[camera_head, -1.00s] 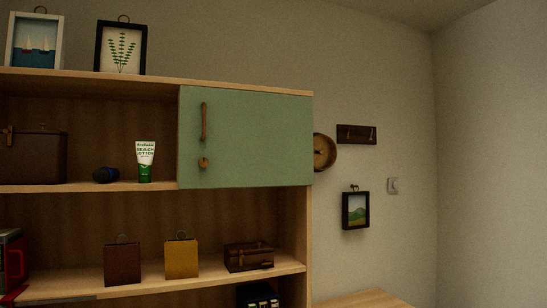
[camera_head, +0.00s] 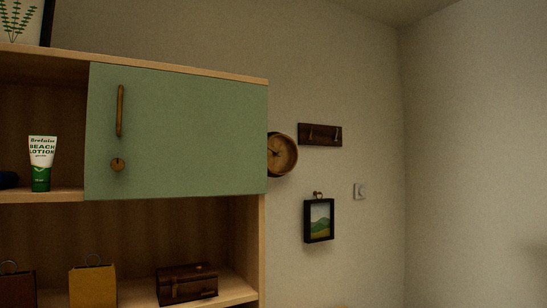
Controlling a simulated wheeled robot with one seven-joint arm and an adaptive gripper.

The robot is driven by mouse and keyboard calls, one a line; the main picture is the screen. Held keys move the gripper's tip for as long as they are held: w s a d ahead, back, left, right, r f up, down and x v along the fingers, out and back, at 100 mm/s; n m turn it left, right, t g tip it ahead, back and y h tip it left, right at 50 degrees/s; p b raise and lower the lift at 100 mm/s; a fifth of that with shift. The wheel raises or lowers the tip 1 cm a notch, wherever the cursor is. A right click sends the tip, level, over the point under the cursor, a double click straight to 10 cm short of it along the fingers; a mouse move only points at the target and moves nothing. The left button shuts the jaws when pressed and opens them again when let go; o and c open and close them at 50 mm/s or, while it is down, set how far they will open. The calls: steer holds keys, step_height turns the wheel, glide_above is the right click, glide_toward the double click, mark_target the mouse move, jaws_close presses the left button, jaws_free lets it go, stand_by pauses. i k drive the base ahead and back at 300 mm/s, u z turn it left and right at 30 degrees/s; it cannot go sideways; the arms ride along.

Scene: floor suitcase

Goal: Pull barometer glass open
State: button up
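The barometer (camera_head: 283,154) is a round wooden-rimmed dial with a tan face, hung on the wall just right of the shelf unit. Its left edge is partly hidden behind the green cabinet door's side. A dark hand shows on its face. I cannot tell whether its glass is open or shut. My gripper is not in view.
The shelf unit's green door (camera_head: 190,133) has a long handle and a knob. A dark hook rack (camera_head: 320,135), a small framed landscape (camera_head: 319,220) and a light switch (camera_head: 360,191) are on the wall. A lotion tube (camera_head: 41,163) and a small brown suitcase (camera_head: 187,284) stand on shelves.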

mark_target(281, 165)
steer(key=k, duration=1.3)
steer(key=z, duration=0.6)
steer(key=i, duration=0.6)
steer(key=z, duration=0.5)
steer(key=i, duration=0.6)
steer(key=u, duration=0.7)
steer(key=i, duration=0.65)
steer(key=u, duration=0.75)
